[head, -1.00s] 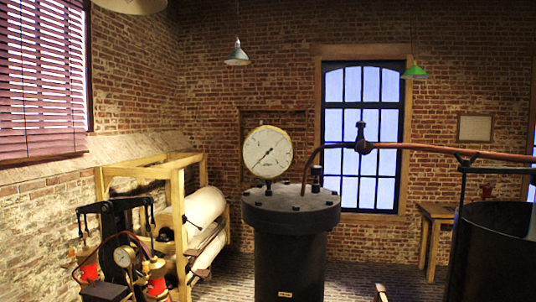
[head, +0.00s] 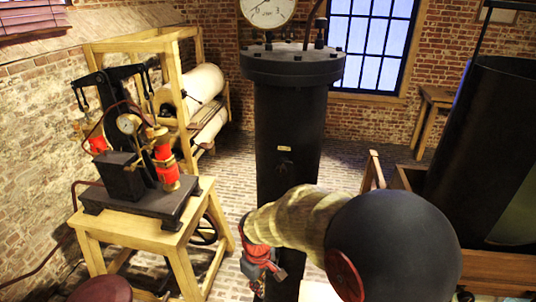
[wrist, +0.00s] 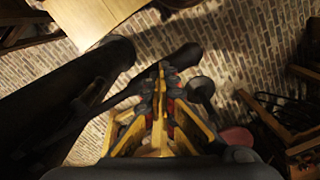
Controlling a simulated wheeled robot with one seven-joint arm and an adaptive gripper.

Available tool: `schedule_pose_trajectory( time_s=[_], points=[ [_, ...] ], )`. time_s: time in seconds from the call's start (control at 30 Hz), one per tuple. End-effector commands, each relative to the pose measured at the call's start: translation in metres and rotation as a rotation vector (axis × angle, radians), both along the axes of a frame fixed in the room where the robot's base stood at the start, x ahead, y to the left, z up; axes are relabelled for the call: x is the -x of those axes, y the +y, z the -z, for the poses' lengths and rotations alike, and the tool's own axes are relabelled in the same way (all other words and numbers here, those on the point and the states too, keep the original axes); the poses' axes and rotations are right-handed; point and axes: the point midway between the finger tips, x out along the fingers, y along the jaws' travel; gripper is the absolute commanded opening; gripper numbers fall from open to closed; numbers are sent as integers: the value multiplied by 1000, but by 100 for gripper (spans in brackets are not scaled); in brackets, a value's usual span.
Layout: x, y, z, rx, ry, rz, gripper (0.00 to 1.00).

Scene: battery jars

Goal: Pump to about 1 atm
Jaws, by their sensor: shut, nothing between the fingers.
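A hand pump with a black frame and beam (head: 118,78) and red cylinders (head: 165,165) stands on a wooden table at the left in the head view. A small gauge (head: 128,124) is on the pump; its needle is too small to read. A large white dial gauge (head: 267,10) sits on top of the tall black cylinder (head: 285,140), cut off by the top edge, so its reading is unclear. My gripper (head: 258,290) is low in the head view, right of the pump table. In the wrist view my gripper (wrist: 162,70) is shut and empty above the brick floor.
The pump's wooden table (head: 140,225) stands by the left wall. A wooden frame with pale rolls (head: 205,85) is behind it. A large dark vat (head: 490,130) is at the right. Bare brick floor (head: 232,165) lies between the pump table and the black cylinder.

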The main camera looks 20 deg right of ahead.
Motion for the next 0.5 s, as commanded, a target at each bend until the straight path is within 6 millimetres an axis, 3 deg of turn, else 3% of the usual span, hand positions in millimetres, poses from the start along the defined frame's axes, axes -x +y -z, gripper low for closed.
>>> schedule_pose_trajectory(
  time_s=[0.03,0.33,0.5],
  points=[
    [0,0,12,-1,1,0,0],
    [1,0,56,0,2,0,0],
    [0,0,40,0,0,0,0]
  ],
)
